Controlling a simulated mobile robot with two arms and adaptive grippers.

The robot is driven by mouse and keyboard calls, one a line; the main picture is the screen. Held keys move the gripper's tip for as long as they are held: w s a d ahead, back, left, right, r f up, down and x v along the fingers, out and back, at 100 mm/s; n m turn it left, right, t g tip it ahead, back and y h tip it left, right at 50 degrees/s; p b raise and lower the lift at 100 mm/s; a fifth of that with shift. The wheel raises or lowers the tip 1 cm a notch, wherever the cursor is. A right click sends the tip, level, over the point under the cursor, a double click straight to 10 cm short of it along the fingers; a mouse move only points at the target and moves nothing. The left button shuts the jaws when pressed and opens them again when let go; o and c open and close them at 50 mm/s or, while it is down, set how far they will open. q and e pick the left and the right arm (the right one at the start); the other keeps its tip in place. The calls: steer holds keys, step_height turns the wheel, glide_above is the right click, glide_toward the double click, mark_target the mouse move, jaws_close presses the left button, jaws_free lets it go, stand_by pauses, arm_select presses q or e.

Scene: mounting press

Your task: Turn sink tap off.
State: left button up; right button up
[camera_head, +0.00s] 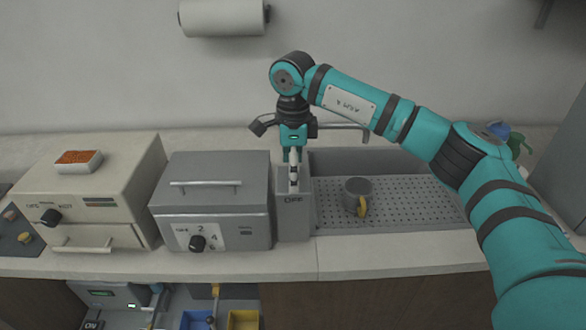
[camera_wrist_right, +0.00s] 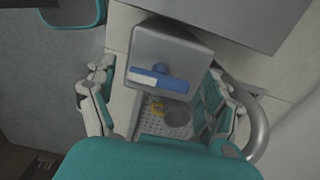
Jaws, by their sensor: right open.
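The tap's grey spout (camera_head: 345,126) runs right from behind my right wrist, over the back of the sink (camera_head: 420,205). It also shows as a curved pipe in the right wrist view (camera_wrist_right: 261,128), beside one finger. I cannot make out the tap's handle or whether water runs. My right gripper (camera_head: 294,180) points down over a narrow grey box (camera_head: 294,215) at the sink's left end. In the wrist view, its fingers (camera_wrist_right: 160,108) are apart, with the grey box and a blue-and-white piece (camera_wrist_right: 160,79) seen between them. Contact is unclear. My left gripper is out of view.
A grey mug (camera_head: 357,190) with a yellow handle stands on the sink's perforated floor. A grey machine with a dial (camera_head: 215,205) and a beige machine (camera_head: 90,190) stand left. Blue and green items (camera_head: 500,130) are at right. The counter's front strip (camera_head: 400,253) is clear.

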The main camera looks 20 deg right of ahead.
step_height(320, 180, up, 12)
stand_by(0.4)
steer(key=shift+f, duration=0.15)
